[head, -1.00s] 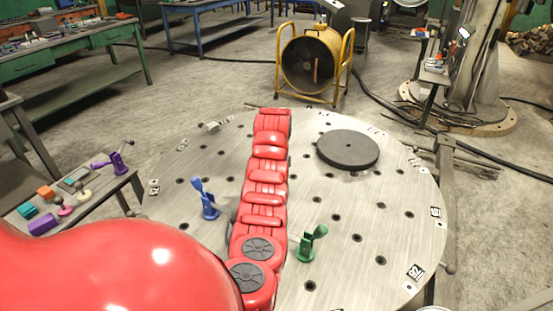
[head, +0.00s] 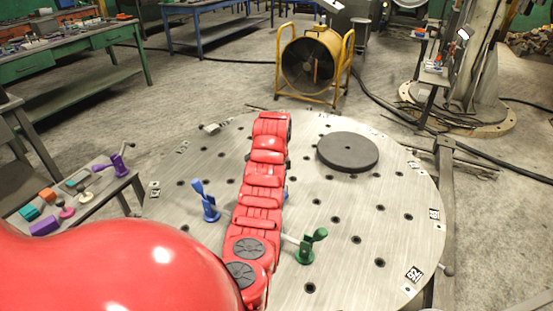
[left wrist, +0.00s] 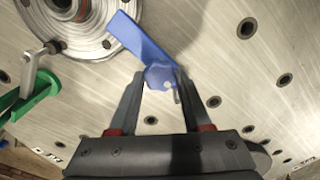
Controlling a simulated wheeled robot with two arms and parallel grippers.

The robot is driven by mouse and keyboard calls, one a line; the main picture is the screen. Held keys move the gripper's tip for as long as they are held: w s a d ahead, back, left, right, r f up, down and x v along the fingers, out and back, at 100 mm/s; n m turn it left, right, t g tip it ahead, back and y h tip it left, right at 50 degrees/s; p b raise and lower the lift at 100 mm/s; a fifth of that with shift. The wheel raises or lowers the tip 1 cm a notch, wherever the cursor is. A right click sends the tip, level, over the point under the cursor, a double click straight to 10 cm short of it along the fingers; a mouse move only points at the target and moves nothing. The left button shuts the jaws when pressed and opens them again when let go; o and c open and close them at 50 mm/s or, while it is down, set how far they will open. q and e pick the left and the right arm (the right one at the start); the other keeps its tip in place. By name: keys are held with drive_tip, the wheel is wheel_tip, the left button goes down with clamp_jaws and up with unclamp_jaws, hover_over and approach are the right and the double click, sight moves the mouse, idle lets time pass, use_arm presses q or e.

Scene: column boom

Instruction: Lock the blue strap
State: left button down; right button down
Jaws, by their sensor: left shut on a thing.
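The blue strap (left wrist: 142,42) is a flat blue bar running from a round blue knob (left wrist: 160,76) toward a round metal flange (left wrist: 68,14) in the left wrist view. My left gripper (left wrist: 160,82) is shut on the blue knob end, with one finger on each side. The arm hides the left gripper and the flange there. My right gripper is not in view.
On the round metal table stand a blue clamp (head: 206,202), a green clamp (head: 311,245) and a dark disc (head: 348,151). The green clamp also shows in the left wrist view (left wrist: 35,95), its metal arm pointing at the flange. The table's right side is largely clear.

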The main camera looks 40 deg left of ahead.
use_arm(q)
drive_tip(key=shift+m, duration=0.5)
drive_tip(key=shift+c, duration=1.7)
unclamp_jaws()
wheel_tip(320, 180, up, 6)
drive_tip(key=p, duration=0.3)
drive_tip(key=shift+w+d+r, duration=0.1)
drive_tip(key=shift+r, duration=0.15)
wheel_tip(320, 180, up, 11)
